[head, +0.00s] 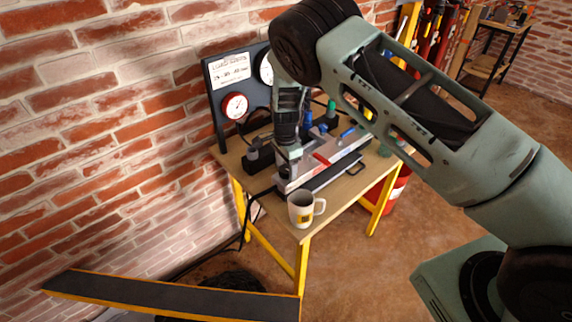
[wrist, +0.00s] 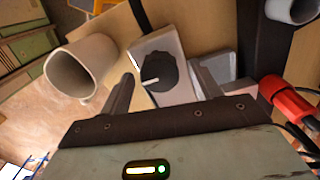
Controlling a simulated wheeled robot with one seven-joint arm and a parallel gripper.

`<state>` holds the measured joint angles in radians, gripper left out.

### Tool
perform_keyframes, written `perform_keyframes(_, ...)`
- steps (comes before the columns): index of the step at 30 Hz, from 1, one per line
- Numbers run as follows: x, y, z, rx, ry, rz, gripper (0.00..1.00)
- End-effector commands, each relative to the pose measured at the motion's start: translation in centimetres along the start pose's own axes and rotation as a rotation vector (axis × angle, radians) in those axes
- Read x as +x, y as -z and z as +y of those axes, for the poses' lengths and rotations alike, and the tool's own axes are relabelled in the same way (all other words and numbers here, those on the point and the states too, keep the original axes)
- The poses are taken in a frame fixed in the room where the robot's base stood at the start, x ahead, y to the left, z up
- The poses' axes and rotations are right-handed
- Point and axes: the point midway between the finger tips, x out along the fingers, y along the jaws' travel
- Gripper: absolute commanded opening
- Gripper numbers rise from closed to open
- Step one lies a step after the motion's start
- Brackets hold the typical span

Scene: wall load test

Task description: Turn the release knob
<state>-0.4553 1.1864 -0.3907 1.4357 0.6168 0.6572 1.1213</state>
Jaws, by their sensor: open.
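The release knob (wrist: 156,68) is round and black with a white pointer mark, which points to the left in the wrist view. It sits on the end of a pale grey metal block (wrist: 168,98). My gripper (wrist: 166,86) is open, one finger on the left of the knob and one on the right, with nothing held. I cannot tell whether either finger touches the knob. In the head view my gripper (head: 288,158) is over the near left end of the bench fixture, and I cannot clearly make out the knob there.
A white mug (head: 301,211) stands on the wooden bench (head: 340,200) close by; it shows left of the knob in the wrist view (wrist: 88,65). A red-handled part (wrist: 290,101) lies to the right. A gauge panel (head: 220,95) stands behind, against the brick wall.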

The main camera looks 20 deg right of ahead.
Motion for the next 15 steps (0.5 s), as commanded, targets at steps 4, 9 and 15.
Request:
perform_keyframes(4,0.57,0.00,0.01,0.000,0.000,0.000,0.63)
perform_keyframes(9,0.63,0.00,0.00,0.000,0.000,0.000,0.63)
perform_keyframes(15,0.61,0.01,0.01,0.000,0.000,0.000,0.27)
